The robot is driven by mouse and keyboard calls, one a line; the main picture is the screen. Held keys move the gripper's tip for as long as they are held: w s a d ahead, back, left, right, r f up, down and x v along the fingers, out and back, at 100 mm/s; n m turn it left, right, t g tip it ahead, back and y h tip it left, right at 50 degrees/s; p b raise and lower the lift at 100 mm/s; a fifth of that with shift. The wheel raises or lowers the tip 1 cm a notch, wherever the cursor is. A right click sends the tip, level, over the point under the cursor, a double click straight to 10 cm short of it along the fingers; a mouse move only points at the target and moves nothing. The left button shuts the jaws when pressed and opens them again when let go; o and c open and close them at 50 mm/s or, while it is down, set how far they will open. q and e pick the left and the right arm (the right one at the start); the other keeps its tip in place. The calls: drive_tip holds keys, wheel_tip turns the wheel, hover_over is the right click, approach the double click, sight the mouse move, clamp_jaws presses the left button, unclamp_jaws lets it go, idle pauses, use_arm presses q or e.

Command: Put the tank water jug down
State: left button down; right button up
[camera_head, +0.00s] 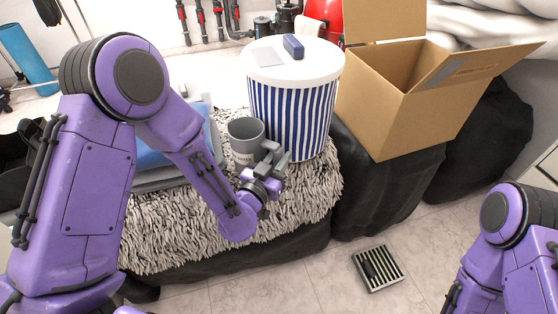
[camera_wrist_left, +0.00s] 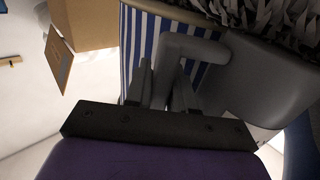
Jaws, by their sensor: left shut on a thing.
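The grey tank water jug (camera_head: 245,136) is upright over the shaggy black-and-white rug (camera_head: 170,225), just left of the blue-striped bin (camera_head: 290,115). My left gripper (camera_head: 268,162) is at the jug's near right side. In the left wrist view, its two fingers (camera_wrist_left: 165,85) are shut on the jug's handle (camera_wrist_left: 195,48), with the jug's grey body (camera_wrist_left: 268,85) to the right. The gripper and forearm hide part of the jug's base, so I cannot tell whether it touches the rug. My right arm shows at the lower right, its gripper out of frame.
The bin's white lid (camera_head: 265,72) carries a small dark blue box (camera_head: 293,46) and a flat grey item. An open cardboard box (camera_head: 390,110) stands right of the bin. A floor grate (camera_head: 378,268) lies on the tiles. Bare rug shows in front of the jug.

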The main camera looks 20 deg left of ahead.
use_arm(q)
drive_tip(key=shift+r, duration=0.15)
drive_tip(key=shift+s, duration=0.1)
drive_tip(key=c, duration=1.4)
unclamp_jaws()
drive_tip(key=shift+f, duration=0.25)
drive_tip(key=o, duration=0.4)
drive_tip(key=shift+o, duration=0.2)
drive_tip(key=shift+r, duration=0.1)
drive_tip(key=shift+r, duration=0.3)
drive_tip(key=s+a+p, duration=0.2)
drive_tip(key=s+p, duration=0.2)
drive_tip(key=s, duration=0.7)
drive_tip(key=shift+s+a+f, duration=0.15)
drive_tip(key=shift+s+f, duration=0.05)
drive_tip(key=shift+s, duration=0.2)
